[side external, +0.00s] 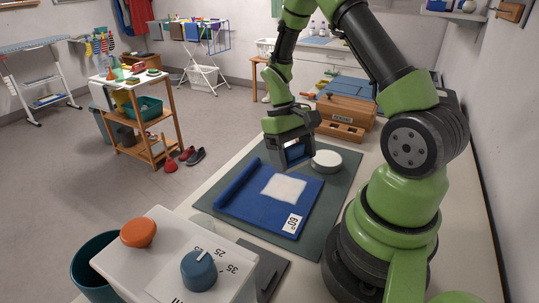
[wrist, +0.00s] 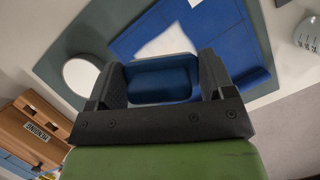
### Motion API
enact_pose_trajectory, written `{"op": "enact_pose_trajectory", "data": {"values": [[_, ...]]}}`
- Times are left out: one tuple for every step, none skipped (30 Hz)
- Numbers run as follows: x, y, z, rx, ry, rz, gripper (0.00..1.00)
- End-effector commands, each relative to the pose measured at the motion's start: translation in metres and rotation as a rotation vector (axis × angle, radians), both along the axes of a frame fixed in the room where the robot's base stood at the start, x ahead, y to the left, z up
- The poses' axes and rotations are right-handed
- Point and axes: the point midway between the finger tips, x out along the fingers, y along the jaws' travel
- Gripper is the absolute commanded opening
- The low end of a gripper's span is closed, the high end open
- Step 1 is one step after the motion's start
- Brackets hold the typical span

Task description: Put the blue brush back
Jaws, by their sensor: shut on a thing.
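The blue brush (wrist: 160,80) is between the fingers of my gripper (wrist: 160,72) in the wrist view. My gripper is shut on it. In the side view, a bit of the brush's blue (side external: 295,152) shows between the fingers of my gripper (side external: 292,158), over the far edge of a blue cloth (side external: 250,200). The gripper hides much of the brush. I cannot tell its clearance above the cloth. The cloth lies on a dark green mat (side external: 335,208), with a white patch and a tag marked 60° on it.
A round white object (side external: 327,160) sits right of the gripper. A wooden box (side external: 346,111) with a label stands behind it. A white box (side external: 170,255) with orange and blue knobs stands in front. A wooden cart (side external: 145,115) is on the floor at left.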

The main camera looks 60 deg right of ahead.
Motion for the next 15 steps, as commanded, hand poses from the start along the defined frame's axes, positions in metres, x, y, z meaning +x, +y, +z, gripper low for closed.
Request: {"op": "enact_pose_trajectory", "data": {"values": [[0.011, -0.007, -0.002, 0.0, -0.003, -0.141, 0.5], [0.017, -0.011, -0.003, 0.0, -0.003, -0.24, 0.5], [0.027, -0.017, -0.004, 0.001, -0.003, -0.382, 0.5], [0.034, -0.021, -0.005, 0.001, -0.002, -0.499, 0.5], [0.042, -0.026, -0.005, 0.003, -0.002, -0.618, 0.5], [0.051, -0.032, -0.005, 0.004, -0.001, -0.767, 0.5], [0.058, -0.037, -0.005, 0.004, 0.0, -0.872, 0.5], [0.064, -0.041, -0.005, 0.004, -0.001, -0.972, 0.5], [0.072, -0.047, -0.004, 0.005, -0.001, -1.102, 0.5], [0.078, -0.052, -0.004, 0.006, -0.001, -1.196, 0.5], [0.084, -0.056, -0.003, 0.004, -0.001, -1.288, 0.5], [0.091, -0.062, -0.002, 0.006, -0.002, -1.408, 0.5], [0.096, -0.067, -0.001, 0.006, -0.003, -1.497, 0.5], [0.101, -0.071, 0.0, 0.006, -0.003, -1.583, 0.5], [0.108, -0.077, 0.001, 0.006, -0.003, -1.696, 0.5]]}}
